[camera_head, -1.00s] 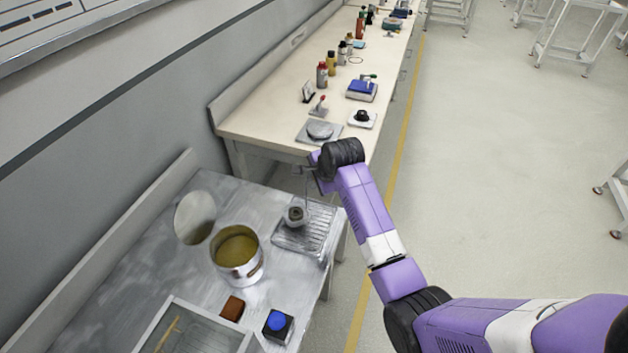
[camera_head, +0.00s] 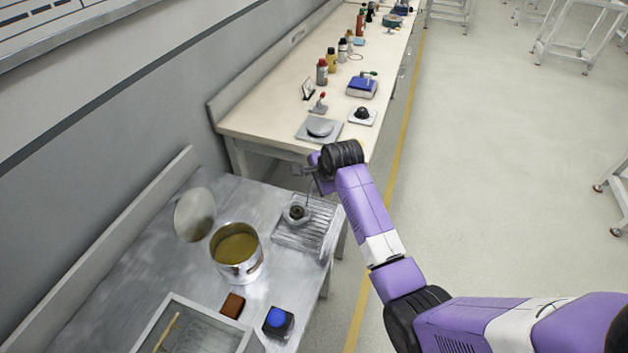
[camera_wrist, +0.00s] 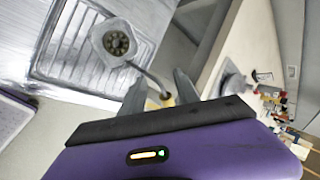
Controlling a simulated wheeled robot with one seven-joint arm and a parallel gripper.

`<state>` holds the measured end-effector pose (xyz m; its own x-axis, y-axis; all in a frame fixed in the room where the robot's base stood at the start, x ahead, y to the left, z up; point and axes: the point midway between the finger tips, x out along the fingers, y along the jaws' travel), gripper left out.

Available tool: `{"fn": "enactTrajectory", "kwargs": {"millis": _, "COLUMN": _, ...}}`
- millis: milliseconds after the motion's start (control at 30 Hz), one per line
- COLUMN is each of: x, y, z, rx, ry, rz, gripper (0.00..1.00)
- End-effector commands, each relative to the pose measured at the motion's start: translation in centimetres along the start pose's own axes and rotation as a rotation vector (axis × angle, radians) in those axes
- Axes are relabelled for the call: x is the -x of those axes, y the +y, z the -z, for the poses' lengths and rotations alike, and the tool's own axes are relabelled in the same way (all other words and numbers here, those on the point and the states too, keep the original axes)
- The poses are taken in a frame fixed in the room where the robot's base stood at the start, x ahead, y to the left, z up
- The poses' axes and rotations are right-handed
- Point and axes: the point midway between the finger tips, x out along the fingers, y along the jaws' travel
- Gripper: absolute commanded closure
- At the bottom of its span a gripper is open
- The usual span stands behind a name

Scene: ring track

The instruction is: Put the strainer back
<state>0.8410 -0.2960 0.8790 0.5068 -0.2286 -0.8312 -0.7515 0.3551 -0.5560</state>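The strainer (camera_wrist: 117,43) has a dark round centre with small holes, ringed by a pale, angular rim, and a thin handle. In the head view the strainer (camera_head: 297,213) is over the ridged metal drain rack (camera_head: 317,238) at the table's right end, and seems to rest on it. Its handle rises towards my gripper (camera_head: 307,171). In the wrist view my gripper (camera_wrist: 160,94) has its two fingers spread apart, with the handle's end between them. Whether a finger touches the handle is unclear. The rack (camera_wrist: 72,50) also shows there.
A pot of yellowish liquid (camera_head: 237,248) stands left of the rack, with a round metal disc (camera_head: 195,215) behind it. A brown block (camera_head: 232,306), a blue-topped button box (camera_head: 278,321) and a glass-topped tray (camera_head: 190,330) are nearer. A cream bench (camera_head: 270,125) adjoins beyond.

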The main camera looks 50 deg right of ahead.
Motion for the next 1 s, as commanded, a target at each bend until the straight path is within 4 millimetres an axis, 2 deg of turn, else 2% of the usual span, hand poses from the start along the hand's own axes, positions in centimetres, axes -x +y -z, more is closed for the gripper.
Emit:
{"fn": "enactTrajectory", "kwargs": {"millis": 267, "x": 1.3, "y": -0.8, "z": 0.0, "rx": 0.0, "ry": 0.0, "rz": 0.004, "gripper": 0.62}}
{"fn": "enactTrajectory", "kwargs": {"millis": 367, "x": 2.9, "y": -0.7, "z": -0.1, "rx": 0.0, "ry": -0.001, "rz": 0.005, "gripper": 0.62}}
{"fn": "enactTrajectory", "kwargs": {"millis": 700, "x": 9.8, "y": -0.7, "z": 0.0, "rx": 0.0, "ry": 0.0, "rz": 0.005, "gripper": 0.62}}
{"fn": "enactTrajectory", "kwargs": {"millis": 833, "x": 11.6, "y": -0.7, "z": 0.0, "rx": 0.0, "ry": -0.001, "rz": 0.004, "gripper": 0.62}}
{"fn": "enactTrajectory", "kwargs": {"millis": 1000, "x": 12.7, "y": -0.7, "z": 0.0, "rx": 0.0, "ry": -0.001, "rz": 0.002, "gripper": 0.62}}
